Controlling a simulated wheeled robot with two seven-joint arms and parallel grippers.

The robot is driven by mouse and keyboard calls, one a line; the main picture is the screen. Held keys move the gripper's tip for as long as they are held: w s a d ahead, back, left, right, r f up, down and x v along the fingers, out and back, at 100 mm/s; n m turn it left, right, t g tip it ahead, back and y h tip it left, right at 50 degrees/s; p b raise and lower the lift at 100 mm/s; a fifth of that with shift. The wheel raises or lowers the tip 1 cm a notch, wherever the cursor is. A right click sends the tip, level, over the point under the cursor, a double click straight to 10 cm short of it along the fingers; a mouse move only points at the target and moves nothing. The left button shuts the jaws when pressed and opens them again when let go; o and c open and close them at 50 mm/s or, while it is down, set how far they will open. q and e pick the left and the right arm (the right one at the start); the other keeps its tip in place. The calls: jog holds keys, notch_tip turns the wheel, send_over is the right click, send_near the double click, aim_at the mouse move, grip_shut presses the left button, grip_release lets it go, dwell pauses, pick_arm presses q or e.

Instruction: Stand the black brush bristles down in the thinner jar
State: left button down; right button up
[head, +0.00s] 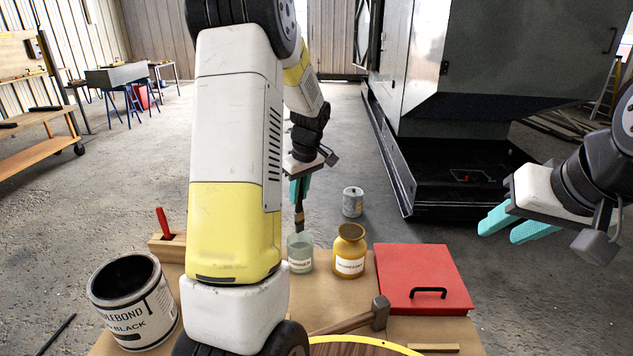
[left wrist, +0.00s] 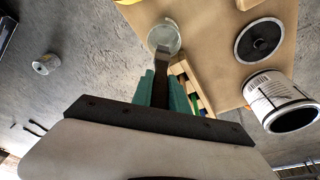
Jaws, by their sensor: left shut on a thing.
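My left gripper (head: 300,185) is shut on the black brush (head: 299,217). The brush hangs roughly upright, with its lower end down at the mouth of the thinner jar (head: 300,255). The jar is clear glass with a pale label and stands on the table. In the left wrist view the brush (left wrist: 162,68) runs from between the teal fingers to the jar (left wrist: 165,37), its end overlapping the rim. I cannot tell whether the tip is inside. My right gripper (head: 515,227) is open and empty, out to the right, away from the table.
A mustard bottle (head: 349,252) stands close right of the jar. A red box (head: 425,280), a hammer (head: 350,317) and a wooden block (head: 167,246) share the table. A dark disc (left wrist: 258,42) shows in the wrist view.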

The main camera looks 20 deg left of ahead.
aim_at(301, 216)
pick_arm(q)
jog(key=shift+s+d+f+x, duration=0.1)
jog(key=shift+s+d+x, duration=0.15)
jog(key=shift+x, duration=1.35)
jog(key=shift+s+d+f+x, duration=0.15)
jog(key=shift+d+x, duration=0.2)
jog(key=shift+x, duration=1.25)
jog(key=shift+s+d+x, duration=0.2)
jog(key=shift+d+x, duration=0.1)
jog(key=shift+x, duration=1.3)
jog(key=c, duration=1.2)
grip_release()
jog(key=v, duration=0.8)
jog(key=shift+f, duration=0.1)
